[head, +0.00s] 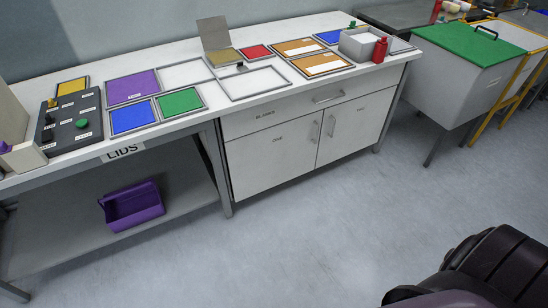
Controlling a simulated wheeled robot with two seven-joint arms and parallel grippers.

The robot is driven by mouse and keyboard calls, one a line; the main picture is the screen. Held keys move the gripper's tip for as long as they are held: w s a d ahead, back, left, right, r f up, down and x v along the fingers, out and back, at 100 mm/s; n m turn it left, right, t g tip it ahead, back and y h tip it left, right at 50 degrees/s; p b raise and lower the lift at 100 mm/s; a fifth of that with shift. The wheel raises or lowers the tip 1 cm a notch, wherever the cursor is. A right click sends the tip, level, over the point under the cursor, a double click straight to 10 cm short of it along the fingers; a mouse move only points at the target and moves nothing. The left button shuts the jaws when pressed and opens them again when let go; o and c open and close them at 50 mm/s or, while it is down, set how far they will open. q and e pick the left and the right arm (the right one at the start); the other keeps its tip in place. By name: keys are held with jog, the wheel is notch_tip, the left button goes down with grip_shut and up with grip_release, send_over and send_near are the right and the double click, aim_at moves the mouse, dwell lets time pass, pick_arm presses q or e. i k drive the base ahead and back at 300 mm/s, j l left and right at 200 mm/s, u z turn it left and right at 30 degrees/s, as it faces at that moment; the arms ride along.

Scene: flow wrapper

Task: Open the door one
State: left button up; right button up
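Door one (262,163) is the left white door of the cabinet under the worktop, marked "ONE". It looks shut, flush with its neighbour. Its upright metal handle (315,133) is near its right edge. The right door (355,133) is beside it, also shut, with its own upright handle (332,126) close by. A drawer (290,112) marked "BLANKS" sits shut above both doors. Neither of my grippers is in view.
The grey floor (310,220) in front of the doors is clear. A table leg (217,170) stands just left of the cabinet. A purple bin (132,205) sits on the lower shelf at left. A green-lidded grey bin (455,80) stands to the right.

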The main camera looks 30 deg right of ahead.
aim_at(260, 161)
jog(key=i+l+z, duration=0.1)
jog(key=i+l, duration=0.7)
jog(key=l, duration=0.15)
